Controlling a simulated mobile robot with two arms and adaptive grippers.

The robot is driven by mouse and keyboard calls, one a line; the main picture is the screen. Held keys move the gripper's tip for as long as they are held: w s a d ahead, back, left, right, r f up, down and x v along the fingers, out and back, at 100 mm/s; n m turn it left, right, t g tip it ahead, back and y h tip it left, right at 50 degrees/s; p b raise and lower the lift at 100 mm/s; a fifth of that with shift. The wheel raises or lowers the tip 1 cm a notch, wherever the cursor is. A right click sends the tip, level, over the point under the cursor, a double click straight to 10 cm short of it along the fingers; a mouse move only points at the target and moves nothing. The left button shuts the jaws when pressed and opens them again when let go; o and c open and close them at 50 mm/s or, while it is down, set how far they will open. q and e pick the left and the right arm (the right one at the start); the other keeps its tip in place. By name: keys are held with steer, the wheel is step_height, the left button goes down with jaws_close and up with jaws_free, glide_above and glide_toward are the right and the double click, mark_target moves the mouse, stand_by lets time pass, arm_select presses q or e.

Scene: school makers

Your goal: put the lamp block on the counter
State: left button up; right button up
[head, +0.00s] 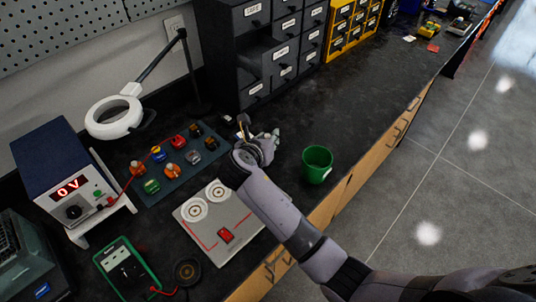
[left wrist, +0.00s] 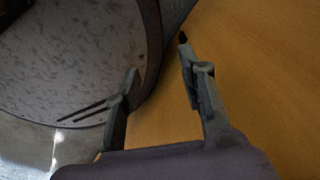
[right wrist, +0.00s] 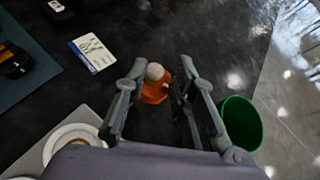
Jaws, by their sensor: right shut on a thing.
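The lamp block (right wrist: 154,93), orange with a pale round bulb on top, shows between the fingers of my right gripper (right wrist: 160,88) in the right wrist view. My right gripper is shut on it, above the dark counter (head: 350,105). In the head view my right gripper (head: 262,138) is over the counter, right of the block mat, and mostly hides the lamp block. Whether the block touches the counter is hard to tell. My left gripper (left wrist: 158,75) is open and empty beside a wooden panel in the left wrist view; it is outside the head view.
A green cup (head: 317,165) stands close to the right gripper. A blue-grey mat (head: 182,184) holds several coloured blocks. A white board with a red switch (head: 226,236) lies nearer. Drawer cabinets (head: 262,50) stand behind. Clear counter lies right of them; a card (right wrist: 91,52) lies nearby.

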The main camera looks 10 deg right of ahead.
steer(key=shift+f, duration=3.5)
steer(key=shift+f, duration=0.1)
steer(key=o, duration=1.1)
steer(key=shift+c, duration=0.2)
steer(key=v, duration=1.2)
